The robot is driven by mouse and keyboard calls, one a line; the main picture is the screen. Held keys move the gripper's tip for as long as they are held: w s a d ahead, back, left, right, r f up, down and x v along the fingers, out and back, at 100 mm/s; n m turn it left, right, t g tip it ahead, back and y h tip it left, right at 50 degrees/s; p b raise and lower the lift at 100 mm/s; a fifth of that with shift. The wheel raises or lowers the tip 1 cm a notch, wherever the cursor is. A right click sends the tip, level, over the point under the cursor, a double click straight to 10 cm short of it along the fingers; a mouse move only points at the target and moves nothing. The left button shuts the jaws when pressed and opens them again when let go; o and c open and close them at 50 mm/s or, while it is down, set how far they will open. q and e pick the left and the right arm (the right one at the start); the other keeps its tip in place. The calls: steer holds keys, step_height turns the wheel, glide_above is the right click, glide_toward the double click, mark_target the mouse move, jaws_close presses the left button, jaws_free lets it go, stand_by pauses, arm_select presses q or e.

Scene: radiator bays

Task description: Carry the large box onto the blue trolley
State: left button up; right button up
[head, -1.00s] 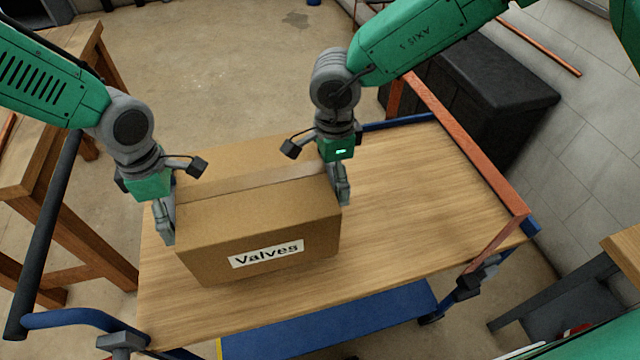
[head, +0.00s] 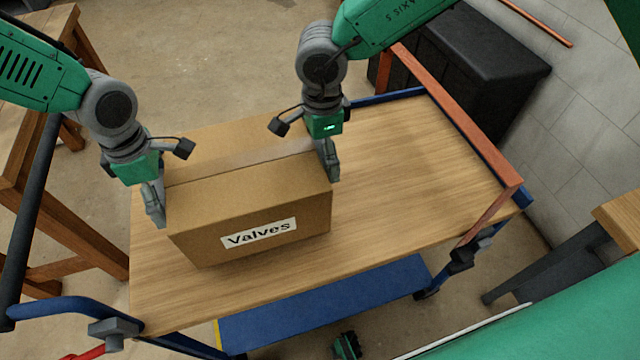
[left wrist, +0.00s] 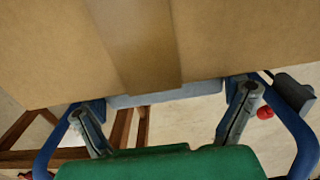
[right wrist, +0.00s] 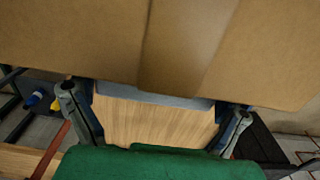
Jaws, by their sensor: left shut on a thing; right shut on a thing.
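The large cardboard box (head: 250,208) carries a white "Valves" label and a strip of tape along its top. It is over the left part of the wooden deck of the blue trolley (head: 420,160). I cannot tell whether its base touches the deck. My left gripper (head: 156,205) is shut on the box's left side, and my right gripper (head: 330,160) on its right side. The box wall fills the top of the left wrist view (left wrist: 230,40) and of the right wrist view (right wrist: 80,40). The fingertips are partly hidden by the box there.
A wooden bench (head: 75,225) stands left of the trolley. A black chest (head: 480,70) stands behind its right side. An orange rail (head: 460,115) runs along the deck's right edge. The deck right of the box is clear. Another table (head: 620,215) is at far right.

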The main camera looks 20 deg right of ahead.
arm_select(q)
steer(key=shift+w+d+f+b, duration=0.1)
steer(key=shift+f+b, duration=0.25)
steer(key=shift+f, duration=0.1)
steer(key=shift+w+d+f+b, duration=0.1)
steer(key=shift+f+b, duration=0.2)
steer(key=shift+f, duration=0.1)
arm_select(e)
steer(key=shift+w+d+f, duration=0.1)
steer(key=shift+d+f, duration=0.05)
steer(key=shift+f, duration=0.75)
arm_select(q)
steer(key=shift+a+f+b, duration=0.2)
steer(key=shift+f+b, duration=0.6)
steer(key=shift+b, duration=0.1)
arm_select(e)
steer(key=shift+a+f, duration=0.2)
steer(key=shift+f, duration=0.55)
arm_select(q)
steer(key=o, duration=1.3)
steer(key=shift+s+f, duration=0.1)
arm_select(e)
steer(key=o, duration=1.3)
steer(key=shift+f, duration=0.1)
